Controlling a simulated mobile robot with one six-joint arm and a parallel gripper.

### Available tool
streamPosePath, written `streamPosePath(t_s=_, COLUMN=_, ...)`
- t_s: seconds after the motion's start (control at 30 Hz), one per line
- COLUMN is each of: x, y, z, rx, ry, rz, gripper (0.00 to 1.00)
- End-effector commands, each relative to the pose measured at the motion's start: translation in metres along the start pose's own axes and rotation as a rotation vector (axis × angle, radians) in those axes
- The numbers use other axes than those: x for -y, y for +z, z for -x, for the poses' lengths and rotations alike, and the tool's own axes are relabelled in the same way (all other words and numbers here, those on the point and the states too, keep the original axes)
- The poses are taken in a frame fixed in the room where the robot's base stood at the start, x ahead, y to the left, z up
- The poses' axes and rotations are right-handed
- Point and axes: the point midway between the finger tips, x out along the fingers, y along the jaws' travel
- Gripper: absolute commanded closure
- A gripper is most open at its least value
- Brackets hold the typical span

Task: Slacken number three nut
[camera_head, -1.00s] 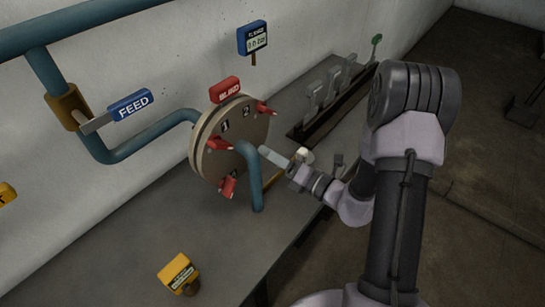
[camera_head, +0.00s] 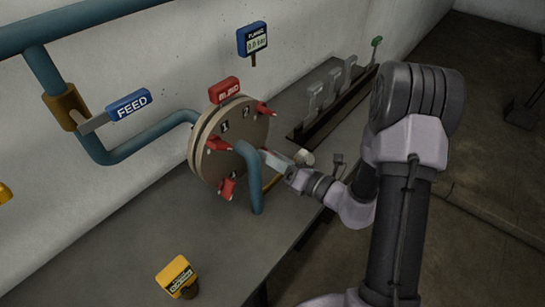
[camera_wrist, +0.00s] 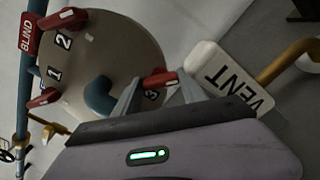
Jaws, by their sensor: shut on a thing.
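A round tan flange (camera_head: 232,157) stands upright on the bench, with red nuts around its face. The numbers 1 and 2 show in the head view. In the wrist view, the number three nut (camera_wrist: 158,79) is red and sits beside the label 3, at the rim of the flange (camera_wrist: 110,60). My gripper (camera_wrist: 157,92) has its two fingers on either side of this nut and is shut on it. In the head view my gripper (camera_head: 272,160) reaches the flange from the right. There the number three nut is hidden behind the blue pipe and my gripper.
A blue pipe (camera_head: 253,185) bends down in front of the flange. A white VENT tag (camera_wrist: 222,78) is close beside my gripper. Several grey levers (camera_head: 331,88) stand behind. A red BLIND sign (camera_head: 224,90), blue FEED tag (camera_head: 129,104) and yellow tag (camera_head: 176,275) also show.

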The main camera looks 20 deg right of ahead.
Motion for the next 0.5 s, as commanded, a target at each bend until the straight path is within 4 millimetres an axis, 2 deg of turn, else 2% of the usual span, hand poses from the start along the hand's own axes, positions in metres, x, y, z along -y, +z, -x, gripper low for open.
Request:
streamPosePath(t_s=0.03, x=0.0001, y=-0.0004, z=0.0002, rx=-0.001, ry=0.000, rz=0.000, gripper=0.47)
streamPosePath(t_s=0.13, x=0.0001, y=-0.0003, z=0.0001, rx=-0.001, ry=0.000, rz=-0.001, gripper=0.29)
streamPosePath(t_s=0.5, x=0.0003, y=0.0000, z=0.0001, rx=0.000, ry=-0.001, rz=-0.001, gripper=0.29)
